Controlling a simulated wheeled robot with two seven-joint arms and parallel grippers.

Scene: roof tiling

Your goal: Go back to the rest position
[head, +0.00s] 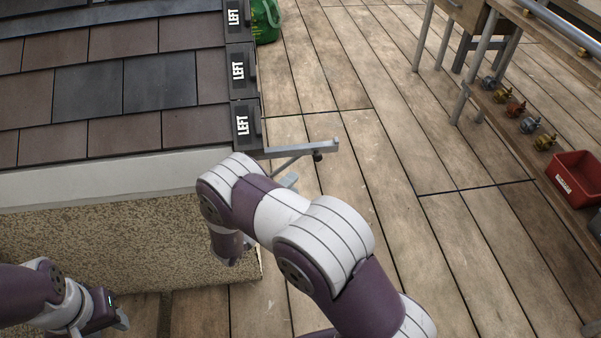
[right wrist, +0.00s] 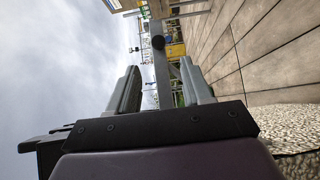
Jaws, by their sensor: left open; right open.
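My left gripper (head: 122,318) shows only partly at the lower left of the head view, beside the pebbled wall, with nothing seen in it. In the head view my right arm bends over the roof corner, and its own links mostly hide the right gripper. In the right wrist view the right gripper (right wrist: 160,88) is open, its two grey fingers apart. A grey metal bracket (right wrist: 160,70) with a dark knob shows beyond and between them; I cannot tell how near. The bracket (head: 310,149) juts right from the roof corner in the head view.
The tiled roof (head: 90,90) has dark edge tiles marked LEFT (head: 241,118). A pebbled wall (head: 120,245) stands below it. A green bag (head: 266,20) is at the back. On the right, a shelf holds several valve-like parts (head: 515,106) and a red bin (head: 577,177). The plank floor between is clear.

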